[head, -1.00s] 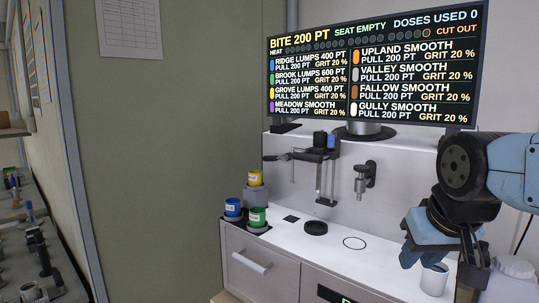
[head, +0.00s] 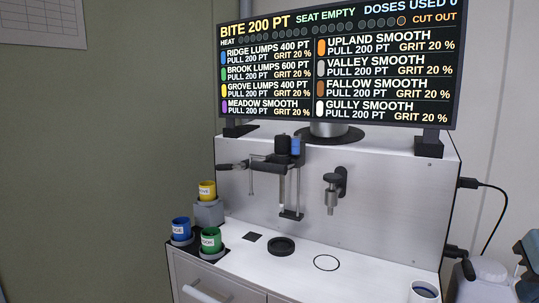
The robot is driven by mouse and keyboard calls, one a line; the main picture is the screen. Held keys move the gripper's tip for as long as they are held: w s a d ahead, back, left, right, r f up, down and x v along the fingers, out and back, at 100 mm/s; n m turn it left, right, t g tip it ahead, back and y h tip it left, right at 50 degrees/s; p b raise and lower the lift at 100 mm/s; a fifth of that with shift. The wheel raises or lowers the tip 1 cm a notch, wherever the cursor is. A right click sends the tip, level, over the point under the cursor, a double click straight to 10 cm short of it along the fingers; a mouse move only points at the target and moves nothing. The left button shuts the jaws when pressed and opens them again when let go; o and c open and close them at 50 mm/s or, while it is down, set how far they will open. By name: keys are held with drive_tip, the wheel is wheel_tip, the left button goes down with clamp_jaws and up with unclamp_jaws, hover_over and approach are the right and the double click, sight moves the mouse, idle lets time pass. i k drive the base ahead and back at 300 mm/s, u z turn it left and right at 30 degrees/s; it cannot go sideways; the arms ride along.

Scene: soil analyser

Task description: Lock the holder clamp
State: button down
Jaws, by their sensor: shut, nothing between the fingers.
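The steel soil analyser (head: 400,190) stands in the middle to right of the head view. On its front is a dark clamp-like fixture (head: 284,163) with a black lever (head: 232,166) pointing left, a blue piece on top and upright rods hanging below. I cannot tell whether it is locked. No holder is clearly visible in it. A second dark fixture with a metal spout (head: 333,190) sits to its right. Only a blue and dark sliver of my arm (head: 530,246) shows at the right edge, well away from the fixtures. My gripper's fingertips are out of view.
Blue (head: 181,228), green (head: 211,240) and yellow (head: 207,190) cups stand at the counter's left. A black round seat (head: 281,247) and a drawn ring (head: 326,263) lie on the white counter. A white cup (head: 423,293) is at the right front. The display reads SEAT EMPTY.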

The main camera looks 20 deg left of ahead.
sight(240, 166)
drive_tip(key=z, duration=1)
drive_tip(key=k, duration=1.15)
drive_tip(key=u, duration=1.9)
drive_tip(key=i, duration=1)
